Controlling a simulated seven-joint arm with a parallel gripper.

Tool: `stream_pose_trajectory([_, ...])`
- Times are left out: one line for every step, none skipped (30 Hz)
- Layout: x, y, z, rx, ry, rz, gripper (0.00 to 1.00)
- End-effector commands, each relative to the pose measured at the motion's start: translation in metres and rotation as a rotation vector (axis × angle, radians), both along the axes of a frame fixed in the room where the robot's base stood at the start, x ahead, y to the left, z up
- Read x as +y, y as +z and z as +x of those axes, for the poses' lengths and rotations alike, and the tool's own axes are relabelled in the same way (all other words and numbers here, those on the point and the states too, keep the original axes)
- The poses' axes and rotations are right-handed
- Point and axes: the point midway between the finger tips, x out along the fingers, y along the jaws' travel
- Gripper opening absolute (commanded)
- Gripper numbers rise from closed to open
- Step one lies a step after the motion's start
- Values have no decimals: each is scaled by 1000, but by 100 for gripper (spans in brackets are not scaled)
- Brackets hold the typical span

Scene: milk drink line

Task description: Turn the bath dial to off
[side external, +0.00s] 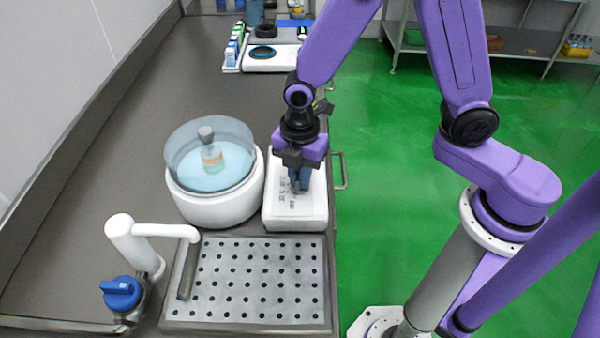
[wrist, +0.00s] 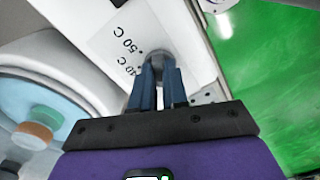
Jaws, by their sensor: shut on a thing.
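The bath dial (wrist: 158,57) is a grey round knob on the white control box (side external: 290,214) beside the water bath (side external: 205,203). My gripper (side external: 299,187) points down at the box's top, and its blue fingers (wrist: 159,70) are shut on the dial. Marks reading 40 C and 50 C show beside the dial in the wrist view. In the side view my fingers hide the dial. I cannot tell where the dial points.
A bottle with an orange band (side external: 212,160) stands in the bath's blue water. A perforated drain tray (side external: 255,285) and a white tap (side external: 130,240) with a blue handle are in front. Cartons (side external: 235,48) and a white scale-like device (side external: 270,58) stand at the back.

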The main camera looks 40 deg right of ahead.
Motion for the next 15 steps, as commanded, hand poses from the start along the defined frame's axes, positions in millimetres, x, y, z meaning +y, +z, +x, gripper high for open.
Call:
stream_pose_trajectory([2, 1, 1, -4, 12, 4, 0])
stream_pose_trajectory([2, 1, 1, -4, 18, 4, 0])
stream_pose_trajectory([2, 1, 1, -4, 24, 4, 0])
stream_pose_trajectory([2, 1, 1, -4, 28, 4, 0])
stream_pose_trajectory([2, 1, 1, -4, 31, 4, 0])
stream_pose_trajectory([2, 1, 1, -4, 35, 4, 0])
stream_pose_trajectory([2, 1, 1, -4, 37, 4, 0])
stream_pose_trajectory([2, 1, 1, -4, 39, 4, 0])
stream_pose_trajectory([2, 1, 1, -4, 40, 4, 0])
stream_pose_trajectory([2, 1, 1, -4, 41, 4, 0])
stream_pose_trajectory([2, 1, 1, -4, 41, 4, 0])
stream_pose_trajectory([2, 1, 1, -4, 42, 4, 0])
stream_pose_trajectory([2, 1, 1, -4, 42, 4, 0])
stream_pose_trajectory([2, 1, 1, -4, 42, 4, 0])
stream_pose_trajectory([2, 1, 1, -4, 42, 4, 0])
